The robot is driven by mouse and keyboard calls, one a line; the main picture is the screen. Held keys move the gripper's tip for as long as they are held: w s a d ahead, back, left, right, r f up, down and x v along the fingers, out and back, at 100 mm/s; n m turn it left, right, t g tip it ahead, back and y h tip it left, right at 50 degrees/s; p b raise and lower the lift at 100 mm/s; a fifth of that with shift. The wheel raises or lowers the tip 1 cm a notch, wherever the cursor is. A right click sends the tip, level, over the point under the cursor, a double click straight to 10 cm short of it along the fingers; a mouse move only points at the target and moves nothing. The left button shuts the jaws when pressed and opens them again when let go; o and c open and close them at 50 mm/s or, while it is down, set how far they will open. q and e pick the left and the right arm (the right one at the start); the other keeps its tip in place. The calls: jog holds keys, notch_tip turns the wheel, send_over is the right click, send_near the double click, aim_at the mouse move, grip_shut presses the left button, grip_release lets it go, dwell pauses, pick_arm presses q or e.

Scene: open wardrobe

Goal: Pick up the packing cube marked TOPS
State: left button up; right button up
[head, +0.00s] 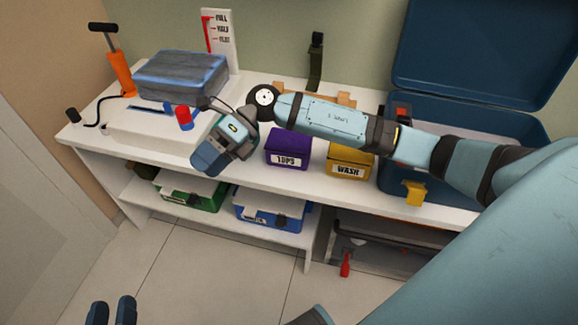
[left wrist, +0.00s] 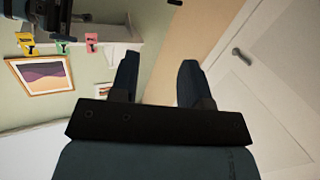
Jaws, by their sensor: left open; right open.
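The purple packing cube (head: 288,148) marked TOPS sits on the front part of the white bench top in the head view, label facing front. My right gripper (head: 207,160) is left of it, over the bench's front edge, apart from the cube and holding nothing that I can see. My right arm passes behind and above the cube. My left gripper (head: 112,311) is low at the bottom left of the head view, far from the bench. In the left wrist view its two fingers (left wrist: 160,82) are apart with nothing between them.
A yellow WASH cube (head: 350,161) stands right of the purple one. An open blue suitcase (head: 540,130) is at the right. A grey bag (head: 180,77), an orange pump (head: 119,72) and a red-and-blue part (head: 184,118) are at left. Green (head: 190,194) and blue (head: 270,212) cases fill the lower shelf.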

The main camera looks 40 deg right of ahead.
jog(key=w+d+f+n+t+h+b, duration=0.1)
jog(key=w+d+f+h+b, duration=0.15)
jog(key=d, duration=0.25)
jog(key=w+d+f+n+h+b, duration=0.1)
jog(key=w+d+f+h+b, duration=0.1)
jog(key=d+f+h, duration=0.15)
jog(key=t+h+b, duration=0.2)
jog(key=h+b, duration=0.4)
jog(key=h, duration=0.2)
send_over(289, 139)
jog(key=shift+w+a+m, duration=0.2)
jog(key=shift+a+m, duration=0.05)
jog(key=shift+m, duration=0.15)
notch_tip(289, 139, down, 4)
jog(key=shift+f+b, duration=0.25)
jog(key=shift+b, duration=0.45)
jog(key=shift+f, duration=0.5)
jog(key=f, duration=0.1)
jog(key=f+b, duration=0.1)
jog(key=f, duration=0.1)
jog(key=f+b, duration=0.1)
jog(key=f, duration=0.1)
jog(key=shift+s+d, duration=0.15)
jog(key=shift+d, duration=0.2)
pick_arm(q)
notch_tip(289, 139, down, 7)
jog(key=d+h, duration=0.2)
jog(key=shift+s+d+f+m, duration=0.2)
jog(key=shift+s+m, duration=0.1)
jog(key=shift+s, duration=0.05)
